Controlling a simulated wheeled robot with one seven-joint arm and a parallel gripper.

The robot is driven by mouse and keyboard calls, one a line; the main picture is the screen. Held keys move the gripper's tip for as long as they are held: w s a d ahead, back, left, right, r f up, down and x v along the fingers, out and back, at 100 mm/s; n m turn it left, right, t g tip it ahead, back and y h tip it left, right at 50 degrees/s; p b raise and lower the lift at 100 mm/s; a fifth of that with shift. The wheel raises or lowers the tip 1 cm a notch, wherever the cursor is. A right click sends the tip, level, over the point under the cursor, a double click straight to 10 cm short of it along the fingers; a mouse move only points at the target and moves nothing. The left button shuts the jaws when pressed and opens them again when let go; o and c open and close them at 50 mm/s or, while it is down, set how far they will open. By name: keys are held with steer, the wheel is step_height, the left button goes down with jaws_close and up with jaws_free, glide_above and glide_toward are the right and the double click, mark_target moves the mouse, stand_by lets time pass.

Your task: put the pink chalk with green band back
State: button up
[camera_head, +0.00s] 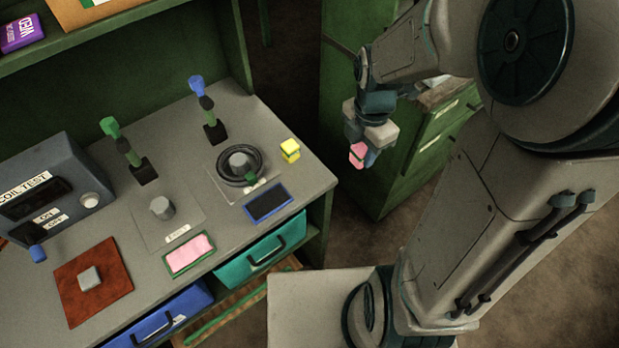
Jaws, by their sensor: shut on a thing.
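My gripper (370,152) is at the right of the desk, above the floor beyond the desk's right edge, and points downward. It is shut on the pink chalk with green band (357,153), which shows below the fingers as a small pink block with a green strip. Part of the chalk is hidden by the fingers. A pink pad with a green border (190,253) lies flat near the front edge of the desk, apart from the gripper.
The grey desk (210,190) holds a blue-bordered dark pad (268,203), a yellow block (290,150), a ring (240,165), a grey cylinder (162,208), green (122,143) and blue (205,103) upright handles, and a coil-test box (50,190). A green cabinet (435,135) stands behind my gripper.

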steer(key=shift+s+n, duration=0.2)
steer(key=shift+n, duration=0.1)
steer(key=shift+a, duration=0.15)
steer(key=w+a+f, duration=0.1)
steer(key=a+f, duration=0.1)
steer(key=a, duration=0.1)
steer(key=w+a+f, duration=0.1)
steer(key=a+f, duration=0.1)
steer(key=a, duration=0.2)
steer(key=w+a+f, duration=0.2)
steer(key=a, duration=0.1)
steer(key=shift+w+a+f, duration=0.1)
steer(key=shift+a+f, duration=0.1)
steer(key=shift+f, duration=0.15)
steer(key=shift+f+p, duration=0.3)
steer(key=shift+f, duration=1.75)
steer(key=shift+f, duration=0.15)
steer(key=o, duration=1)
